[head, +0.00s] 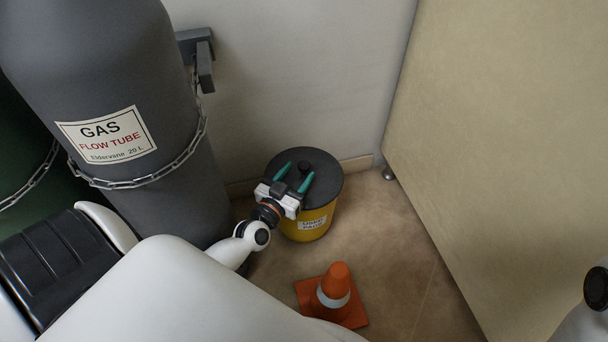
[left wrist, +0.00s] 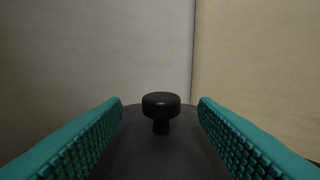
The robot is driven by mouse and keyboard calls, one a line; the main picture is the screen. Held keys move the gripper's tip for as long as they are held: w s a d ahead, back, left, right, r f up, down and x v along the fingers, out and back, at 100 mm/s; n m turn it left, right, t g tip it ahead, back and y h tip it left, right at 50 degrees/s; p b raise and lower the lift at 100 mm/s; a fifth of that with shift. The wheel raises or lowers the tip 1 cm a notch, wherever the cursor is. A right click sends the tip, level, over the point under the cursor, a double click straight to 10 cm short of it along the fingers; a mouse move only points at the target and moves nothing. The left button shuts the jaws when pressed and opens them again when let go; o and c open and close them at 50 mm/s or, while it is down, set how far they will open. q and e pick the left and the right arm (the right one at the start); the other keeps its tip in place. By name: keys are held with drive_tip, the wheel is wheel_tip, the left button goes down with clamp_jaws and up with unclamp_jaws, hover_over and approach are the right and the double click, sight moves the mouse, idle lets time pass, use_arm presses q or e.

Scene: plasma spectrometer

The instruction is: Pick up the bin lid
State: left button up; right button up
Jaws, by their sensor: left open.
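The bin lid (head: 325,168) is a round dark disc on top of a yellow bin (head: 308,224) in the corner. A black knob (head: 304,167) rises from its middle. In the left wrist view the knob (left wrist: 161,106) stands upright on the dark lid (left wrist: 150,150). My left gripper (head: 294,174) is over the lid, with green fingers open on either side of the knob. The knob appears apart from both fingers in the left wrist view. My right gripper is not in view; a small part of what may be my right arm shows at the right edge.
An orange cone (head: 334,290) stands on the floor in front of the bin. A large grey gas cylinder (head: 150,185) with a chain stands left of it, a green cylinder (head: 20,160) beyond. A beige panel (head: 500,130) stands to the right.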

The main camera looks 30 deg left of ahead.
sight(301, 170)
use_arm(q)
drive_tip(key=w+b, duration=0.1)
drive_tip(key=w, duration=0.3)
drive_tip(key=shift+a+f, duration=0.1)
drive_tip(key=shift+c, duration=0.5)
drive_tip(key=c, duration=0.9)
drive_tip(key=shift+c, duration=0.6)
